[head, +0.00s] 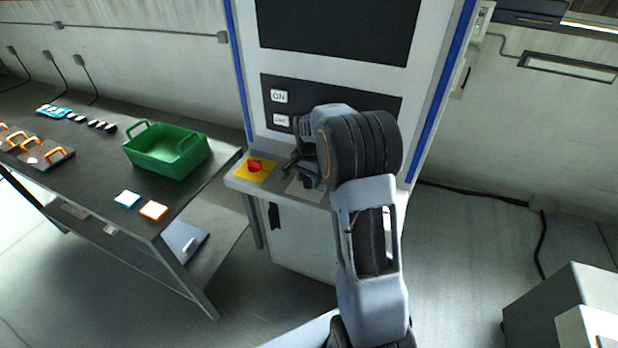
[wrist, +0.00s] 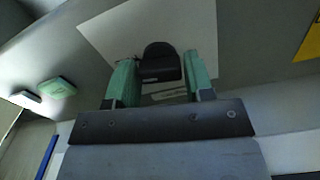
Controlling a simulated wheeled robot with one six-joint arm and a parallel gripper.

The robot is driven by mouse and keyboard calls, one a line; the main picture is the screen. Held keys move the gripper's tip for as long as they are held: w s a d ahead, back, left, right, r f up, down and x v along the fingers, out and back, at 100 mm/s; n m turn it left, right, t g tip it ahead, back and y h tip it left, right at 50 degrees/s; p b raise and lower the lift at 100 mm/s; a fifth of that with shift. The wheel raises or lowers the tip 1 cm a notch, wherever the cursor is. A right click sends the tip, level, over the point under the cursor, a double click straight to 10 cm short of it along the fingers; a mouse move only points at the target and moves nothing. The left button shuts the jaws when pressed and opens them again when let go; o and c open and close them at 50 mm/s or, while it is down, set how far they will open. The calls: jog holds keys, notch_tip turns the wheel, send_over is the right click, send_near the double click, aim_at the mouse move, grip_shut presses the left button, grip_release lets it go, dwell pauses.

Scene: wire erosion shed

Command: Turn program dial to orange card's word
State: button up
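The program dial (wrist: 161,62) is a dark knob on a white plate (wrist: 108,28) in the wrist view. My gripper (wrist: 161,78) has its two green-padded fingers on either side of the dial, their inner faces against its sides as far as I can see. Small print below the dial is too blurred to read. In the head view my gripper (head: 306,178) is at the machine's ledge, and my arm hides most of the dial area. The orange card (head: 153,210) lies on the dark bench at left; its word is too small to read.
A red switch on a yellow plate (head: 243,173) sits left of my gripper. ON and another button (head: 281,120) are on the machine panel. A grey cabinet (head: 555,312) stands lower right.

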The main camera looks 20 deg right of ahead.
jog(key=c, duration=0.5)
jog(key=n+b, duration=0.1)
jog(key=n, duration=0.3)
jog(key=n+b, duration=0.1)
jog(key=n, duration=0.3)
jog(key=shift+n, duration=0.4)
jog(key=n, duration=0.5)
jog(key=shift+b, duration=0.3)
jog(key=n, duration=0.5)
jog(key=shift+n, duration=0.7)
